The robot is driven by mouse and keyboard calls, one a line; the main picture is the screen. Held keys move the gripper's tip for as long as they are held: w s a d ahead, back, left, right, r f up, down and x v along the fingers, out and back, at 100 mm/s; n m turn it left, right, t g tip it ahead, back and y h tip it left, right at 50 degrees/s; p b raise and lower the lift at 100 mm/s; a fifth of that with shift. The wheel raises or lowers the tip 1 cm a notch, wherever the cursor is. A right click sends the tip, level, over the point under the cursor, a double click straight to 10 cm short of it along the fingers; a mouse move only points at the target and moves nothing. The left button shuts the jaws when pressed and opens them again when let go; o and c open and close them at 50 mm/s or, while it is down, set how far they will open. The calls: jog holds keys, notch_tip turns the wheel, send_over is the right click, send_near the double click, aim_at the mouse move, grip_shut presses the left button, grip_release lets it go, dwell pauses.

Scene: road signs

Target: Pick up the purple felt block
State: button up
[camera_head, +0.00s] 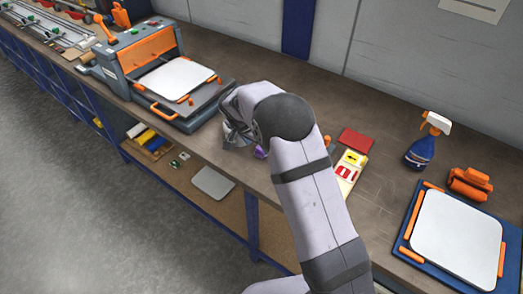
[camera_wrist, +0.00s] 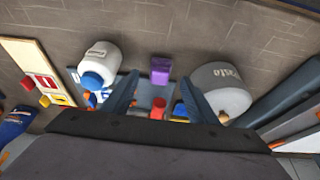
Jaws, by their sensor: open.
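The purple felt block (camera_wrist: 160,70) stands on the brown worktop in the wrist view, just beyond my fingertips and close to the middle between them. My gripper (camera_wrist: 158,92) is open and empty, with one blue-grey finger on each side. In the head view a small purple patch (camera_head: 260,153), likely the block, shows beside my arm. My arm hides most of the block and the gripper's fingertips there.
In the wrist view a white container (camera_wrist: 99,58) with a blue cap stands left of the block, and a grey rounded container (camera_wrist: 222,90) stands right. A red piece (camera_wrist: 158,108) lies between the fingers. A spray bottle (camera_head: 421,150) and a press (camera_head: 150,60) are farther away.

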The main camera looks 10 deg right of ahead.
jog(key=shift+p+x, duration=1.6)
jog(key=shift+x, duration=1)
jog(key=c, duration=1.1)
